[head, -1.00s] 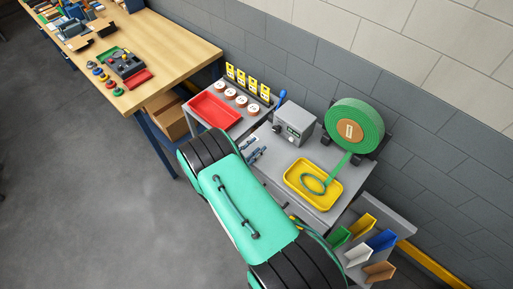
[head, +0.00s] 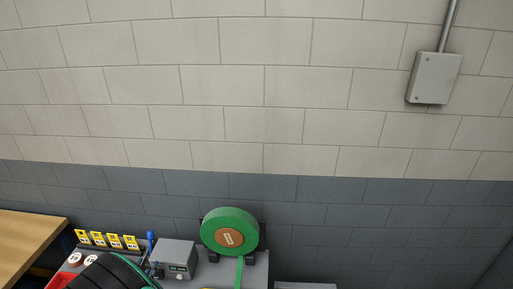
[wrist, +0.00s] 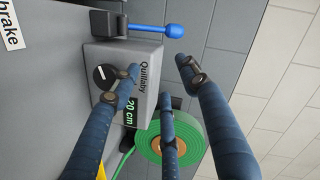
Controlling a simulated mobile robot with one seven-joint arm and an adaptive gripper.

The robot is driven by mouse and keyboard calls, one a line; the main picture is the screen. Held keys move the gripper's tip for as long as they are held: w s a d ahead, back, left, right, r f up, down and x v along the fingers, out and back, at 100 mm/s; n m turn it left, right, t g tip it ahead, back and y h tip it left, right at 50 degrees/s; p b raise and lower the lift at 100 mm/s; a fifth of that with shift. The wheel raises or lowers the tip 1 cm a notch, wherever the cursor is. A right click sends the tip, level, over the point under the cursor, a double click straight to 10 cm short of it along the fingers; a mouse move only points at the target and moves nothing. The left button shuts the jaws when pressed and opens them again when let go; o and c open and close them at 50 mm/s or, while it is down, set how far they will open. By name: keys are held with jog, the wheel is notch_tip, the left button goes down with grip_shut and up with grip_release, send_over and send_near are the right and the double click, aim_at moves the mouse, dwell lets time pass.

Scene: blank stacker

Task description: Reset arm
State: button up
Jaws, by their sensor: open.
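My gripper (wrist: 163,85) shows in the wrist view with its dark blue fingers spread apart and nothing between them. It is in front of a grey control box (wrist: 125,75) with a black knob and a green "20 cm" display. The box also stands on the grey bench in the head view (head: 174,258).
A green roll (head: 229,232) stands on the bench by the wall, its strip hanging down. Yellow cards (head: 107,239) and a blue-handled tool (head: 150,240) are left of the box. A wooden table (head: 28,238) is at far left. A grey wall box (head: 434,78) hangs upper right.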

jog(key=w+d+r+n+g+y+b, duration=0.1)
jog(key=w+d+r+g+y, duration=0.1)
jog(key=w+d+r, duration=0.6)
jog(key=w+d+r+n+g+y+b, duration=0.1)
jog(key=w+r, duration=0.4)
jog(key=r, duration=0.7)
jog(key=d+r+n+g+y+b, duration=0.1)
jog(key=d+r+n+g, duration=0.15)
jog(key=d+r, duration=1.4)
jog(key=s+d+r+n+g+h+b, duration=0.1)
jog(key=s+d, duration=0.7)
jog(key=d, duration=0.3)
jog(key=s+d+r+n+g+h, duration=0.1)
jog(key=s+d, duration=0.6)
jog(key=d, duration=0.3)
jog(key=s+d+r+n+g+h+b, duration=0.1)
jog(key=s+d, duration=0.7)
jog(key=d, duration=0.3)
jog(key=s+d+f+g+h+b, duration=0.1)
jog(key=s+d+f, duration=0.3)
jog(key=s+d, duration=0.7)
jog(key=s+h, duration=0.1)
jog(key=s, duration=0.2)
jog(key=shift+s+g, duration=0.3)
jog(key=shift+g, duration=0.05)
